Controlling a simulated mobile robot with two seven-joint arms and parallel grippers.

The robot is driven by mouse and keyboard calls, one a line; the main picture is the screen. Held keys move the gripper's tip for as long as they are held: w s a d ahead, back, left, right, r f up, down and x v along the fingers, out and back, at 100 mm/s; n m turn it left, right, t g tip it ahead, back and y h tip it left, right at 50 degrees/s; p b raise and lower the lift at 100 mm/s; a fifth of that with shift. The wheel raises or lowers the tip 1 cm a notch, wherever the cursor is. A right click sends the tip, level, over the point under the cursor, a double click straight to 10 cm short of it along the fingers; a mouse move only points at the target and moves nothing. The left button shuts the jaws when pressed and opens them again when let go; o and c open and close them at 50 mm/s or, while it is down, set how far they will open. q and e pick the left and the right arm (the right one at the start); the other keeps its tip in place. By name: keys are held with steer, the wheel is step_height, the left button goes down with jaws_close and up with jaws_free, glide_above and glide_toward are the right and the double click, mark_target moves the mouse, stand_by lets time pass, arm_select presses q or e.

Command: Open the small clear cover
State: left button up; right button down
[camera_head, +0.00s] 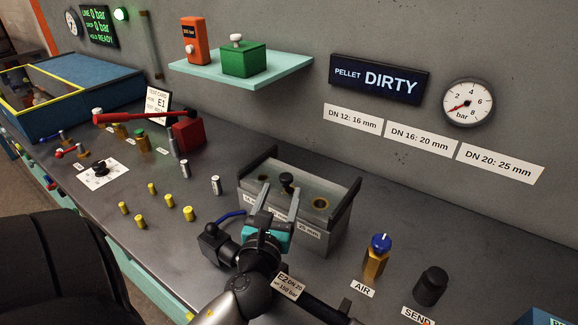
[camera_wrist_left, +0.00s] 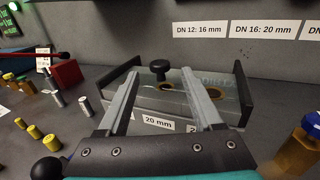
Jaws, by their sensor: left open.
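The small clear cover (camera_head: 318,182) lies flat and closed over a grey box (camera_head: 320,240) with several round holes. A black knob (camera_head: 286,181) stands up from the cover. The cover's knob also shows in the left wrist view (camera_wrist_left: 160,68). My left gripper (camera_head: 279,194) is open and empty over the front of the box. Its two grey fingers point toward the knob, one on each side in the picture; I cannot tell whether they touch the cover. In the left wrist view the fingers (camera_wrist_left: 162,82) hide parts of the cover. My right gripper is not in view.
Black side plates (camera_head: 343,213) flank the cover. A hose tagged E2 (camera_head: 289,286) lies near my left wrist. Brass AIR fitting (camera_head: 376,258) and black SEND fitting (camera_head: 431,286) stand at right; yellow pellets (camera_head: 189,213) at left. A shelf (camera_head: 245,72) hangs behind.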

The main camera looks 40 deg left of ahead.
arm_select(q)
steer(key=x, duration=0.9)
steer(key=shift+w+f, duration=0.1)
jaws_close()
stand_by(0.4)
stand_by(0.9)
